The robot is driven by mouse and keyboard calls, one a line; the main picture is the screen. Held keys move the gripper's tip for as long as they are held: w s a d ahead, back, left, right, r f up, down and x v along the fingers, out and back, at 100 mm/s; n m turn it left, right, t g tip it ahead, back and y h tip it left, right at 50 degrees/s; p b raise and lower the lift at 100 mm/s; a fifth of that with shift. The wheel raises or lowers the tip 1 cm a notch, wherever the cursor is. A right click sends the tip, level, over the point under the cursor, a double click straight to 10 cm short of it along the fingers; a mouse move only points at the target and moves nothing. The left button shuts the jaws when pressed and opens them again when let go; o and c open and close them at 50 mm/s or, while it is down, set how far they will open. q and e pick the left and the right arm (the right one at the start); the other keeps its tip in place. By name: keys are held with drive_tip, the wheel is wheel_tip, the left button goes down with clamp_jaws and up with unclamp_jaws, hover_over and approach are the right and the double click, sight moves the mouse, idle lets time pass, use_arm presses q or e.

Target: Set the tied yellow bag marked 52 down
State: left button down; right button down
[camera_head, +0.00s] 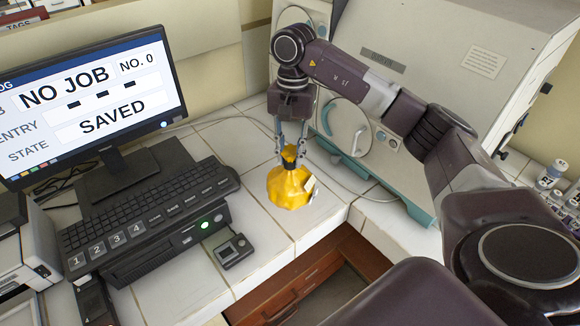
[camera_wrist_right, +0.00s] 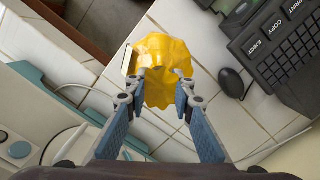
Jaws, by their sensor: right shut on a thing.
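The yellow bag (camera_head: 290,189) is upright, with a dark tied neck and a pale tag on its right side; I cannot read a number on it. My right gripper (camera_head: 291,150) points down and is shut on the neck of the bag. The bag is over the white tiled counter (camera_head: 262,246), close to its front edge; I cannot tell whether its base touches the tiles. In the right wrist view the bag (camera_wrist_right: 160,52) lies between and beyond the fingertips. My left gripper is not in view.
A monitor (camera_head: 90,100) reading NO JOB, NO. 0 and SAVED stands at the left, with a black keyboard (camera_head: 150,210) and a small dark device (camera_head: 232,251). A pale cabinet (camera_head: 420,60) stands behind my right arm. Small bottles (camera_head: 551,175) stand at the far right.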

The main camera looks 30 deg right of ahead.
sight(290, 169)
drive_tip(key=shift+f+p, duration=0.6)
drive_tip(key=shift+f, duration=1.9)
drive_tip(key=shift+f, duration=0.15)
drive_tip(key=c, duration=1.7)
unclamp_jaws()
drive_tip(key=shift+o, duration=0.2)
